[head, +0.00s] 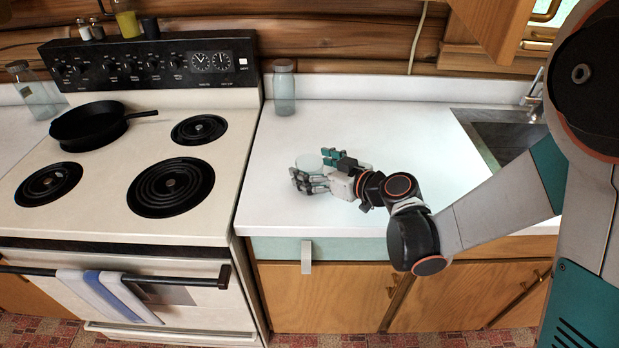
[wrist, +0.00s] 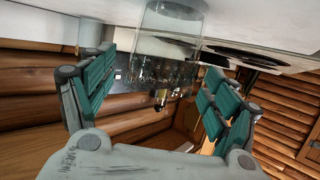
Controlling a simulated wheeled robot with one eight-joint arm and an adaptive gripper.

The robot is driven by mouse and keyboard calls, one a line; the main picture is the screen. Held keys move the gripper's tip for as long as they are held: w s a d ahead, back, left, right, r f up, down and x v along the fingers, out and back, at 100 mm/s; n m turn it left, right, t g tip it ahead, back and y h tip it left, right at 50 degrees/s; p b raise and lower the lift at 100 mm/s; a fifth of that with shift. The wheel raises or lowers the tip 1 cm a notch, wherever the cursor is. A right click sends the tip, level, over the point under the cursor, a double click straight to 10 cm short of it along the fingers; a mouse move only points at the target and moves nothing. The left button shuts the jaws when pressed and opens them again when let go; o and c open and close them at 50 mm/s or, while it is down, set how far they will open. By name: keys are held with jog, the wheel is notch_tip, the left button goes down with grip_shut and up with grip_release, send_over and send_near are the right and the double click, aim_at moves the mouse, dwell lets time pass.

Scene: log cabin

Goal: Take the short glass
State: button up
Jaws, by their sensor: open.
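The short glass (head: 308,161) is clear and stands on the white counter to the right of the stove. In the head view my gripper partly hides it. My gripper (head: 311,172) is low over the counter, level with the glass and pointing left. In the wrist view the glass (wrist: 170,38) shows see-through between and beyond the two teal-padded fingers of my gripper (wrist: 157,68). The fingers are spread apart, with a gap on both sides of the glass. I cannot tell how deep it sits between them.
A lidded glass jar (head: 284,88) stands at the back of the counter (head: 400,125). A stove with a black skillet (head: 90,125) is on the left. A sink (head: 500,138) is on the right. The counter around the gripper is otherwise clear.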

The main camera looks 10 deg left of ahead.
jog(key=c, duration=1.3)
jog(key=shift+r, duration=0.1)
